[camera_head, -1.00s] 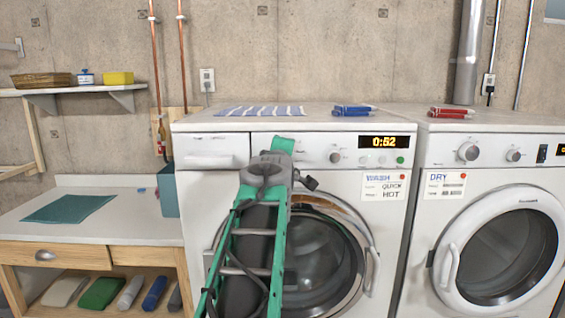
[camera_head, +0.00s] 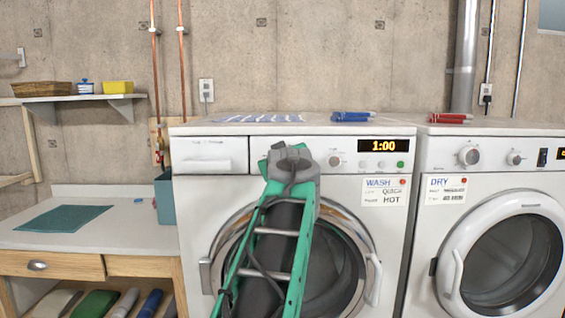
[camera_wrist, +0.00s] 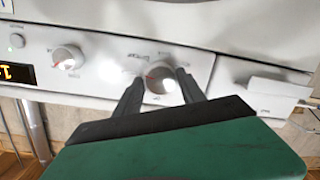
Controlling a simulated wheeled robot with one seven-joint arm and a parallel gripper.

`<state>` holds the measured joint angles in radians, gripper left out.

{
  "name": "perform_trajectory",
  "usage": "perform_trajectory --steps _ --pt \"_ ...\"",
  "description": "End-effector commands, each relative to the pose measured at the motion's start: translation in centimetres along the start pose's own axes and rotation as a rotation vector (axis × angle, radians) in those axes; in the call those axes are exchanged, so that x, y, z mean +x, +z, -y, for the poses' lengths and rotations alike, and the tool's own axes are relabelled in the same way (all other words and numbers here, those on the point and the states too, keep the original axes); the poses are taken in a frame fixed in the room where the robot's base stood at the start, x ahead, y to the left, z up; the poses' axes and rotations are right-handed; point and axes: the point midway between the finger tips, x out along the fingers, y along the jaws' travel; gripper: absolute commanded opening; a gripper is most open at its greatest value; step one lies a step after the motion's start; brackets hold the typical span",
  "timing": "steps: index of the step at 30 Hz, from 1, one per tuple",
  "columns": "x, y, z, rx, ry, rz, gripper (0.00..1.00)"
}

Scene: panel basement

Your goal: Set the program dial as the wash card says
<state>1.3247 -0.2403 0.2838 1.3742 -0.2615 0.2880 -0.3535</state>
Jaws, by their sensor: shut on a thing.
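The white washer (camera_head: 200,225) has a control panel across its top. In the wrist view, my gripper (camera_wrist: 160,88) has its two dark fingers on either side of the program dial (camera_wrist: 161,84) and is shut on it. The dial has a red mark, and the lettering around it is too blurred to read. In the head view, my gripper (camera_head: 288,160) hides this dial. The wash card (camera_head: 383,191) on the washer front reads "QUICK" and "HOT" under "WASH". The lit display (camera_head: 384,146) shows 1:00.
A second knob (camera_wrist: 67,60) sits beside the held dial; the head view shows it (camera_head: 335,160) left of the display. A detergent drawer (camera_head: 210,154) is at the panel's left. The dryer (camera_head: 450,240) with its "DRY" card (camera_head: 446,190) stands at the right.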

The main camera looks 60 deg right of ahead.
Motion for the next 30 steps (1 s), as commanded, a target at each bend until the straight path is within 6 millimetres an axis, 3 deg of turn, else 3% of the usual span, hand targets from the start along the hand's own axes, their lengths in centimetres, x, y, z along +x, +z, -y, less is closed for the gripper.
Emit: perform_trajectory --steps 1,30 --pt "0.19 0.67 0.25 0.043 -0.011 0.007 0.06" --pt "0.26 0.88 0.49 0.955 -0.121 -0.062 0.06"
